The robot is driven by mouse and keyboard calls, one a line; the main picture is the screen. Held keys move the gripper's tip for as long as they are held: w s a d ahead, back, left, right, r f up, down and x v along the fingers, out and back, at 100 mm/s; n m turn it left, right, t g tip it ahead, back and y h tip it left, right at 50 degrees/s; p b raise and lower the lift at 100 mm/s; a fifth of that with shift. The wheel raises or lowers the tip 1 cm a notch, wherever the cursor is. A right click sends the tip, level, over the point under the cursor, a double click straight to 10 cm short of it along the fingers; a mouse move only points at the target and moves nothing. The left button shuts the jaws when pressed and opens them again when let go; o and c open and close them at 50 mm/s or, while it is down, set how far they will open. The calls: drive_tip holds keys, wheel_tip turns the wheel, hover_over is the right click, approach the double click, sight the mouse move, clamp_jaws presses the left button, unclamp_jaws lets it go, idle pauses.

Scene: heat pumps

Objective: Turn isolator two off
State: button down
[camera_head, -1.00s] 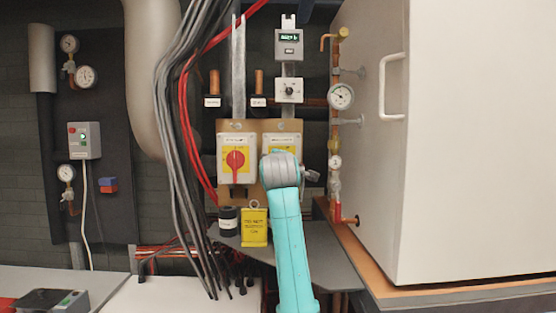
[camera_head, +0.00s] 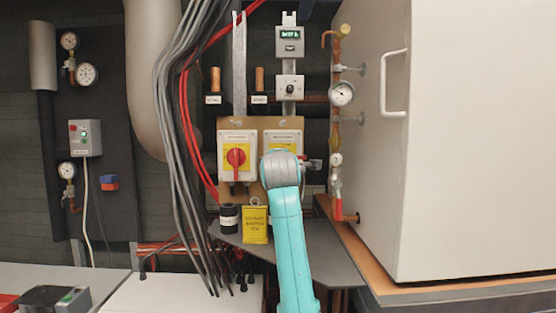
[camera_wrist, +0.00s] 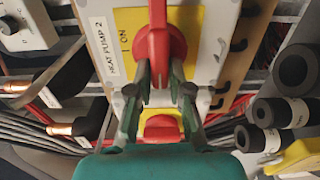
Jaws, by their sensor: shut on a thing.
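Isolator two is a white box (camera_wrist: 110,13) with a "HEAT PUMP 2" label and a yellow plate (camera_wrist: 130,42) marked "I ON". Its red handle (camera_wrist: 160,45) is between the fingers of my gripper (camera_wrist: 160,88), which is shut on it. The handle lies parallel to the label, not pointing at the ON mark. In the head view my arm hides most of isolator two (camera_head: 283,137). Isolator one (camera_head: 225,172), to its left, has an upright red handle (camera_head: 236,158). That handle also shows past my fingers in the wrist view (camera_wrist: 163,127).
Black cylinders (camera_head: 229,220) and a yellow tag (camera_head: 255,226) sit below the isolators. Grey and red cables (camera_head: 185,130) hang at the left. Pipework with a gauge (camera_head: 341,94) and a large white cabinet (camera_head: 450,170) stand to the right.

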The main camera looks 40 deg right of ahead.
drive_tip(key=shift+f, duration=0.1)
drive_tip(key=c, duration=1.1)
unclamp_jaws()
drive_tip(key=v, duration=1.2)
